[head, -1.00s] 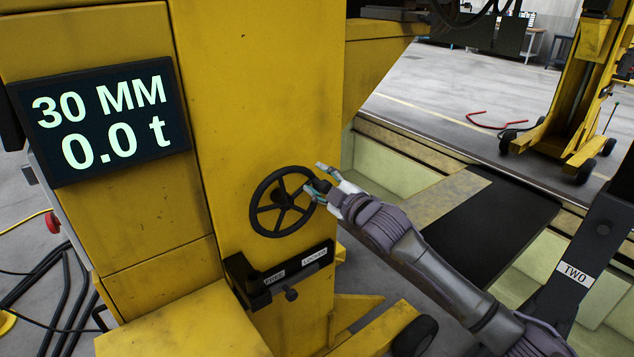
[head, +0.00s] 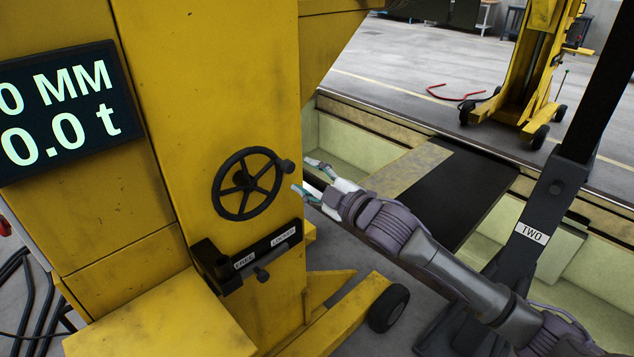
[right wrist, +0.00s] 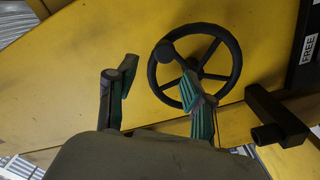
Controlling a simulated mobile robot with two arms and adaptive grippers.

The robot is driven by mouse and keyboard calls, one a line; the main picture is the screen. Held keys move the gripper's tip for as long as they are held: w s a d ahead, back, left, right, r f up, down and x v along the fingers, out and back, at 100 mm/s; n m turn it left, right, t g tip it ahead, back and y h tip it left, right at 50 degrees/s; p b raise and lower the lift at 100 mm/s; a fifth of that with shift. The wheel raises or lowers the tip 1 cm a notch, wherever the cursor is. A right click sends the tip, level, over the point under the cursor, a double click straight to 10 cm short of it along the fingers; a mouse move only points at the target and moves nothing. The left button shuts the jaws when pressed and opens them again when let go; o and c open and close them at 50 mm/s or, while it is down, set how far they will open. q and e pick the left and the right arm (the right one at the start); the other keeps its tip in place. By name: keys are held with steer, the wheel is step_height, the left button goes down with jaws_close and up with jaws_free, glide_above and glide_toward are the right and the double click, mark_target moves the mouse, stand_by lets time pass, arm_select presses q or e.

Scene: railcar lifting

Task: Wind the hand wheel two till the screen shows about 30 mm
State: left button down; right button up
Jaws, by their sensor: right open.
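The black spoked hand wheel (head: 246,184) is on the yellow jack column, with a knob (head: 288,166) at its upper right rim. My right gripper (head: 308,177) is open and just right of the wheel, apart from the knob in the head view. In the right wrist view the wheel (right wrist: 222,62) shows beyond the open fingers (right wrist: 160,92), one finger overlapping its rim. The screen (head: 62,110) is cut off at the left edge; it reads "0 MM" and "0.0 t", its first digit out of view. My left gripper is not in view.
Below the wheel is a black lever block (head: 225,262) labelled FREE and LOCKED, with a handle (head: 262,274). A dark post labelled TWO (head: 531,233) stands at right. A pit (head: 350,155) and another yellow jack (head: 530,75) lie behind.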

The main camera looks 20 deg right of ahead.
steer(key=shift+v, duration=1.4)
steer(key=w+d+f+m+g+h, duration=0.1)
steer(key=d+f+m+h, duration=0.15)
steer(key=f, duration=0.65)
steer(key=w+d+f+m+g+h, duration=0.15)
steer(key=d+f, duration=0.25)
steer(key=f, duration=0.6)
steer(key=s+d+f+m+g+h, duration=0.15)
steer(key=s+f, duration=0.35)
steer(key=f, duration=0.7)
steer(key=s+d+f+m+g+h, duration=0.1)
steer(key=s+f+m+g, duration=0.2)
steer(key=s+f, duration=0.55)
steer(key=s+a+f+m+g, duration=0.1)
steer(key=s+f+g, duration=0.1)
steer(key=s+f, duration=0.7)
steer(key=s+a+f+m+g, duration=0.1)
steer(key=s+a+f+g, duration=0.1)
steer(key=s+f, duration=0.65)
steer(key=s+a+f+g, duration=0.1)
steer(key=s+a+f, duration=0.1)
steer(key=s, duration=0.5)
steer(key=s+a+f+m+g, duration=0.1)
steer(key=s+a+f+g, duration=0.1)
steer(key=s+f, duration=0.3)
steer(key=s+a+f+g, duration=0.2)
steer(key=s+f, duration=0.2)
steer(key=s, duration=0.6)
steer(key=shift+s+a, duration=0.2)
steer(key=shift+a, duration=0.1)
